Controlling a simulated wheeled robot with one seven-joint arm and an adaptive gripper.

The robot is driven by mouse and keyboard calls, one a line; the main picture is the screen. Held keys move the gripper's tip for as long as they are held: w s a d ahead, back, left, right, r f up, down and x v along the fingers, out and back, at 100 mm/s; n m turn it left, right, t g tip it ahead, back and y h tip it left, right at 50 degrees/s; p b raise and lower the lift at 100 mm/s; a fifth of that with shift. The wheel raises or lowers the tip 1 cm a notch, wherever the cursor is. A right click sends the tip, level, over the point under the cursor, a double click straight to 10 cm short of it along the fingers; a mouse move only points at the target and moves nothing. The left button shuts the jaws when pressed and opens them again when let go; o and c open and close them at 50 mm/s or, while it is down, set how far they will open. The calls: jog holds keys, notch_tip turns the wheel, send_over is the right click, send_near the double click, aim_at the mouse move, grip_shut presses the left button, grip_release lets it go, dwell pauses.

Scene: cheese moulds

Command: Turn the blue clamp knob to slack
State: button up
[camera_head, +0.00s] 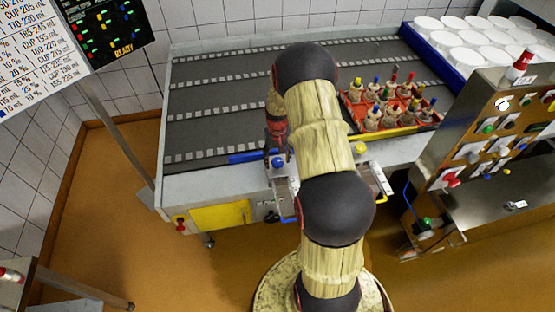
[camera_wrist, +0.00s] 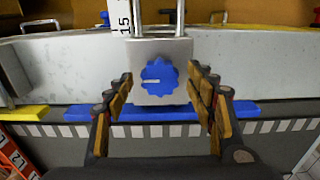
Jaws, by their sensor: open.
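The blue clamp knob (camera_wrist: 160,77) is a scalloped disc with a pale mark that lies roughly level. It sits on a grey metal block (camera_wrist: 160,97) in the middle of the wrist view. My gripper (camera_wrist: 162,88) is open, with one wood-faced finger at each side of the knob and a gap on both sides. I cannot tell how deep the fingertips reach. In the head view the blue knob (camera_head: 278,163) shows at the table's front edge, just below my gripper (camera_head: 278,148), partly hidden by my arm.
A yellow knob (camera_head: 361,149) sits on a similar clamp to the right. A red crate (camera_head: 433,124) of bottles stands on the conveyor table (camera_head: 215,100). A control panel (camera_head: 480,145) stands at right.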

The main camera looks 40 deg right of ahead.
aim_at(278, 163)
notch_tip(278, 163, up, 12)
dwell(0.6)
dwell(0.5)
jog(key=s+a+r+n+t, duration=0.2)
jog(key=s+a+r, duration=0.4)
jog(key=a+r, duration=0.2)
jog(key=s+a+r+n+t+b, duration=0.1)
jog(key=s+a+r+n, duration=0.1)
jog(key=s+a+r, duration=0.5)
jog(key=s+a+r+n+t+b, duration=0.1)
jog(key=s+a+r, duration=0.6)
jog(key=a, duration=0.9)
notch_tip(278, 163, up, 2)
jog(key=shift+r+n+t, duration=0.1)
jog(key=shift+n+t, duration=0.5)
jog(key=shift+t, duration=0.2)
